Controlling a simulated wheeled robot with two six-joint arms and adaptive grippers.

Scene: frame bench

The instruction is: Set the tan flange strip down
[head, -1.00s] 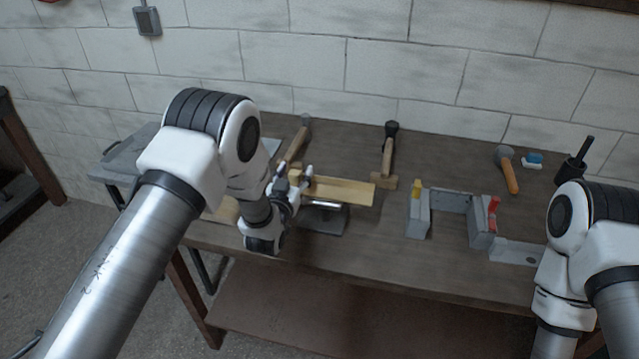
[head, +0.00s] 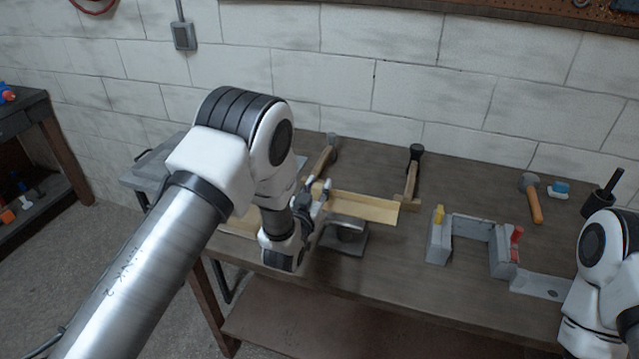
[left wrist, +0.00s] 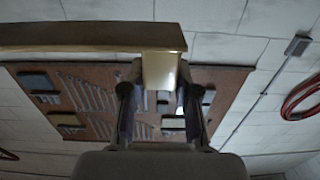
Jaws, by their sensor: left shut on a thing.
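The tan flange strip (head: 368,207) is a long, pale angled piece in the head view, lying lengthwise to the right of my left gripper (head: 318,193). The left gripper is shut on the strip near its left end. In the left wrist view the strip (left wrist: 75,36) reaches from the gripper's fingers (left wrist: 158,92) out past the left edge. In the head view the strip is over a dark metal block (head: 343,240) on the bench; I cannot tell whether they touch. My right arm shows at the right edge, but its gripper is not visible.
The wooden bench (head: 385,260) holds a grey bracket-like fixture (head: 474,228) with yellow and red parts. Bare bench top lies between the block and fixture.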

